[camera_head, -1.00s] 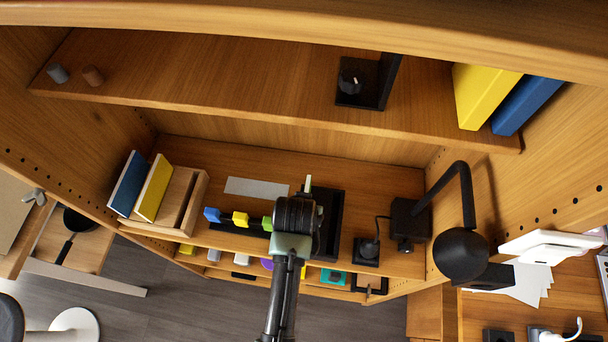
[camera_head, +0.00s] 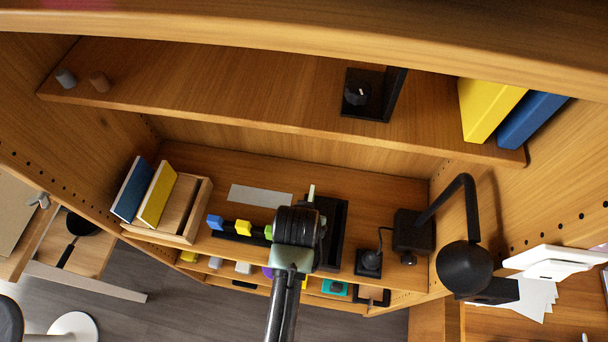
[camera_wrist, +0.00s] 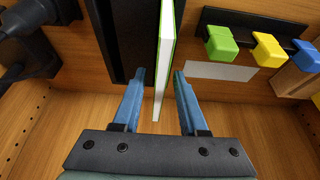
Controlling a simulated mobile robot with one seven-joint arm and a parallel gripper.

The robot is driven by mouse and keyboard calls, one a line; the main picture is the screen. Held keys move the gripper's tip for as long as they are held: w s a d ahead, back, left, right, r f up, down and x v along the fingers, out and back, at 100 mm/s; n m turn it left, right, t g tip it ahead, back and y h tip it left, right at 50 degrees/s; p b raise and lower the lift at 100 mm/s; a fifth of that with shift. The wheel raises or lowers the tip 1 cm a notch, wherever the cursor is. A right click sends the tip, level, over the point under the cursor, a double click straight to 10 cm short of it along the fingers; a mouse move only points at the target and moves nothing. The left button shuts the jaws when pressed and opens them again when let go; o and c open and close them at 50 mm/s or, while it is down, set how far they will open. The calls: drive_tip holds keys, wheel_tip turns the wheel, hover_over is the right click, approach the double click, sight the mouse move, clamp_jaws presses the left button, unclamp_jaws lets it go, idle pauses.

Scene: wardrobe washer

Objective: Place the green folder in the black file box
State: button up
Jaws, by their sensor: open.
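The green folder (camera_wrist: 165,60), thin and upright with a white face and green edges, stands between the spread blue fingers of my gripper (camera_wrist: 159,74) in the wrist view. The fingers are open, one on each side, with gaps visible. The black file box (camera_wrist: 107,45) is behind the folder and to its left in the wrist view. The folder overlaps the box's right side; I cannot tell how far it is inside. In the head view only the folder's pale top (camera_head: 311,191) shows, by the left edge of the box (camera_head: 338,232). My wrist hides the rest.
A black rail holds green (camera_wrist: 221,42), yellow (camera_wrist: 268,49) and blue (camera_wrist: 304,52) blocks. A wooden holder (camera_head: 190,222) with blue and yellow folders stands left. A black lamp (camera_head: 463,265) is on the right. An upper shelf (camera_head: 230,90) overhangs at the back.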

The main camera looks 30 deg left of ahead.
drive_tip(key=v, duration=0.9)
drive_tip(key=shift+s+d+r+b, duration=0.1)
drive_tip(key=shift+s+r+b, duration=0.15)
drive_tip(key=shift+b, duration=0.1)
